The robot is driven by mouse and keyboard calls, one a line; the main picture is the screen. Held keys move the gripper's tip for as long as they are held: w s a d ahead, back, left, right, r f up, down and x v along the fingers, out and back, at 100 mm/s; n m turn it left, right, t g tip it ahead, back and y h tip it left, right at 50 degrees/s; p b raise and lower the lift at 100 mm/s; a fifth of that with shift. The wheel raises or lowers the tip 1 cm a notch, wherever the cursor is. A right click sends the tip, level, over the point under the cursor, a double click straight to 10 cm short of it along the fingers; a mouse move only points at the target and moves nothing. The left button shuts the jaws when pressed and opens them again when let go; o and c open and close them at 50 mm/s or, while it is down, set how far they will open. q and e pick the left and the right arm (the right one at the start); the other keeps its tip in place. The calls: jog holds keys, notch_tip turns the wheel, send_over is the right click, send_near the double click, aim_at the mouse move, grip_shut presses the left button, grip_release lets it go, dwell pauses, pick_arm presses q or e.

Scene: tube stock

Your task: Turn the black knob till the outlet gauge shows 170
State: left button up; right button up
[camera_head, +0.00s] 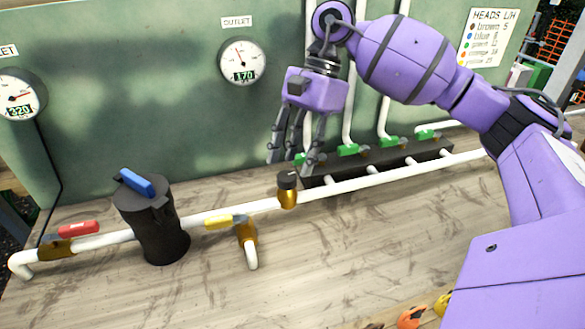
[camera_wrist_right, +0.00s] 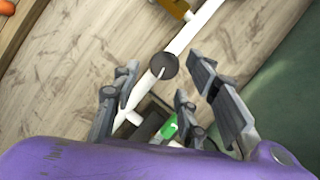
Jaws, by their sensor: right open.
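The black knob (camera_head: 287,181) sits on a brass body on the white pipe. It also shows in the right wrist view (camera_wrist_right: 164,66), seen from above with a light mark on its top. The outlet gauge (camera_head: 242,63) on the green panel has a digital display that reads 170. My right gripper (camera_head: 294,160) is open, above the pipe and just above the knob in the picture; its fingers are apart from the knob. In the right wrist view the fingers (camera_wrist_right: 158,85) are spread and hold nothing. My left gripper is not in view.
Another gauge (camera_head: 17,95) at the left reads 320. A black filter housing (camera_head: 160,230) with a blue handle, a red lever (camera_head: 78,228) and a yellow lever (camera_head: 219,222) are on the pipe. A black manifold (camera_head: 385,163) with green valves stands right of the knob. The front worktop is mostly clear.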

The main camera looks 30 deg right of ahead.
jog(key=s+v, duration=0.1)
jog(key=v, duration=0.7)
jog(key=shift+w+r, duration=0.25)
jog(key=shift+w, duration=0.2)
jog(key=shift+d, duration=0.1)
